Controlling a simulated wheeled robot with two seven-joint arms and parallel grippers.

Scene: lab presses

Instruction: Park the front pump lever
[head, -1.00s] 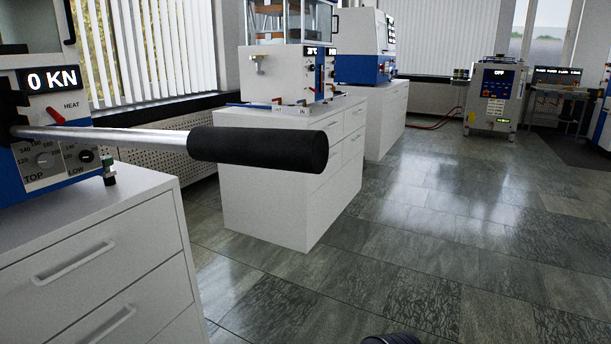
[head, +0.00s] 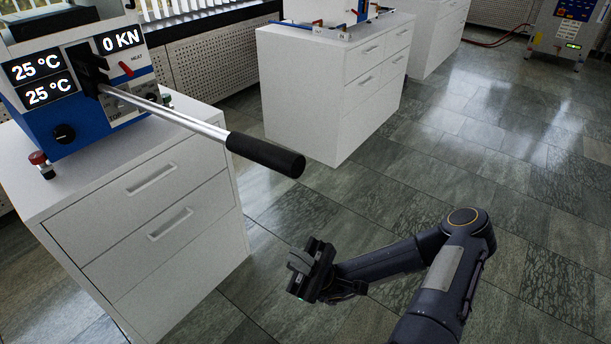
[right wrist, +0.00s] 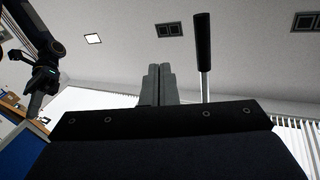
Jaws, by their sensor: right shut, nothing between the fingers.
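The pump lever (head: 265,154) is a steel rod with a black grip, sticking out from the front of the blue-and-white press (head: 85,85) toward the right. In the right wrist view the lever's black grip (right wrist: 203,42) stands up beyond the fingers, to their right. My right gripper (head: 300,265) is below the lever's grip in the head view, apart from it. In the right wrist view its fingers (right wrist: 160,85) are together and empty. My left arm shows dark at the left of the right wrist view; its jaws are too small to judge.
The press stands on a white drawer cabinet (head: 165,215). Its displays read 25 °C twice and 0 KN. A red-topped knob (head: 40,163) sits at its front left corner. A second white cabinet (head: 325,90) stands behind. The tiled floor (head: 430,170) to the right is clear.

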